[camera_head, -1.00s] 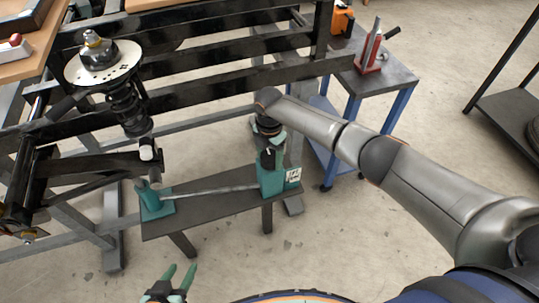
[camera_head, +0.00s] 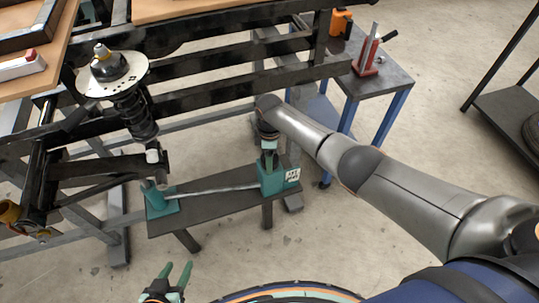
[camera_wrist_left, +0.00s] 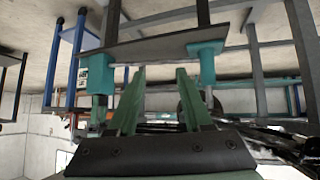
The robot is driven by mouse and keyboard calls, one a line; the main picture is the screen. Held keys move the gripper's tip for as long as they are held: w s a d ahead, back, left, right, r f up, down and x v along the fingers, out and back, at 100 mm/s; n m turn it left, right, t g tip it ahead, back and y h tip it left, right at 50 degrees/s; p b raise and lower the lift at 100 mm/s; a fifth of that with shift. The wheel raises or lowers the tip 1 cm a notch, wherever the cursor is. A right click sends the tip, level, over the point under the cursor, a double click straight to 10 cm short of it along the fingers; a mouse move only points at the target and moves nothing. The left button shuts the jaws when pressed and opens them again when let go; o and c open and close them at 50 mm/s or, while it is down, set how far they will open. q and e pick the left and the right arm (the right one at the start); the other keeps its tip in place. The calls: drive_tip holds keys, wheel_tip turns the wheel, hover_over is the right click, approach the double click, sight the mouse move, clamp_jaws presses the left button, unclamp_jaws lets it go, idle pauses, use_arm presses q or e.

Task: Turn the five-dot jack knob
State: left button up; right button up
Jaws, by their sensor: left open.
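The teal jack (camera_head: 272,183) stands on the right end of a low dark bench (camera_head: 215,205). A white card with dark marks (camera_head: 293,175) is on its side; the dots are too small to count. My right gripper (camera_head: 268,150) points down onto the top of this jack. The knob is hidden there, and I cannot tell whether the fingers grip it. My left gripper (camera_head: 176,273) is open and empty in front of the bench. Its two green fingers also show in the left wrist view (camera_wrist_left: 160,75), where the jack (camera_wrist_left: 100,75) appears at left.
A grey rod (camera_head: 215,189) runs from the jack to a teal block (camera_head: 162,203) at the bench's left end. A coil spring unit (camera_head: 135,110) hangs on the black frame above. A blue-legged table (camera_head: 375,78) stands behind.

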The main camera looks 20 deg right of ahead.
drive_tip(key=m, duration=0.2)
drive_tip(key=shift+r+m+p, duration=0.1)
drive_tip(key=shift+m+p, duration=0.3)
drive_tip(key=m, duration=0.3)
drive_tip(key=shift+m+p, duration=0.3)
drive_tip(key=shift+p, duration=0.05)
drive_tip(key=m, duration=0.2)
drive_tip(key=shift+m, duration=0.4)
drive_tip(key=m, duration=0.3)
drive_tip(key=shift+m+p, duration=0.3)
drive_tip(key=shift+p, duration=0.1)
drive_tip(key=m, duration=0.3)
drive_tip(key=shift+d+m, duration=0.1)
drive_tip(key=shift+m, duration=0.2)
drive_tip(key=m, duration=0.3)
drive_tip(key=shift+m, duration=0.3)
drive_tip(key=m, duration=0.3)
use_arm(q)
drive_tip(key=shift+s+a+r+p, duration=0.3)
drive_tip(key=shift+s+a+r, duration=0.15)
drive_tip(key=shift+a+r, duration=0.35)
use_arm(e)
drive_tip(key=shift+m, duration=1.8)
